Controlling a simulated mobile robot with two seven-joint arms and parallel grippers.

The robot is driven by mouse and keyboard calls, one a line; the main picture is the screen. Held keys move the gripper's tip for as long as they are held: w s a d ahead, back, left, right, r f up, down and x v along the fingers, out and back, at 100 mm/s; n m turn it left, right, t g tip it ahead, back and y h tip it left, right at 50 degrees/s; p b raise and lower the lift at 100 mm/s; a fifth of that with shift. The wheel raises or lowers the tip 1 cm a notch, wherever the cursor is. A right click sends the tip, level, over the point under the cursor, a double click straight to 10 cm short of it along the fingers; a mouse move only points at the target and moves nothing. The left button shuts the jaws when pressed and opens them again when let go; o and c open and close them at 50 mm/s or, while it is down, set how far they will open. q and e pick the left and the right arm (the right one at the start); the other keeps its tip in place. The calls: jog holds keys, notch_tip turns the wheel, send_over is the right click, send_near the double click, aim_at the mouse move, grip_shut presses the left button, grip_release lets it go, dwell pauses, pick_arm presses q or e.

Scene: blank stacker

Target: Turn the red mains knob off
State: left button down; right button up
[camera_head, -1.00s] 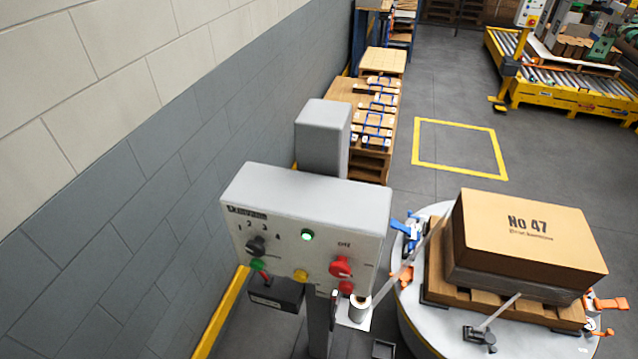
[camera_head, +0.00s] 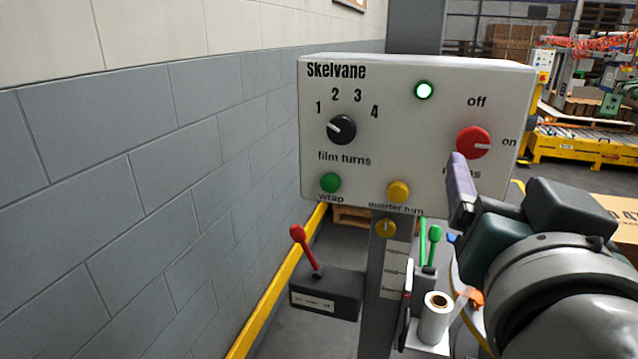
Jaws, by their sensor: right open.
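The red mains knob (camera_head: 473,142) is on the right side of the light grey control panel (camera_head: 390,110). Its white mark points right, toward "on"; "off" is printed above it. The green lamp (camera_head: 424,90) at the top of the panel is lit. My right gripper (camera_head: 461,188) comes in from the lower right, with a finger just below the knob and covering part of the "mains" label. It is open and holds nothing that I can see. Whether it touches the panel I cannot tell. My left gripper is not in view.
The panel also has a black film-turns knob (camera_head: 341,129), a green wrap button (camera_head: 330,183) and a yellow quarter-turn button (camera_head: 398,191). Below are a red lever (camera_head: 305,250), a green lever (camera_head: 434,245) and a white roll (camera_head: 435,318). A block wall (camera_head: 150,190) stands at left.

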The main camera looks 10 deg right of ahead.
aim_at(474, 143)
jog(key=p+x, duration=0.3)
jog(key=x, duration=0.5)
jog(key=shift+w+r, duration=0.2)
jog(key=shift+w, duration=0.1)
jog(key=shift+w+d+f+p, duration=0.15)
jog(key=shift+w+d+p, duration=0.2)
jog(key=shift+w, duration=0.3)
jog(key=shift+c, duration=0.2)
grip_shut()
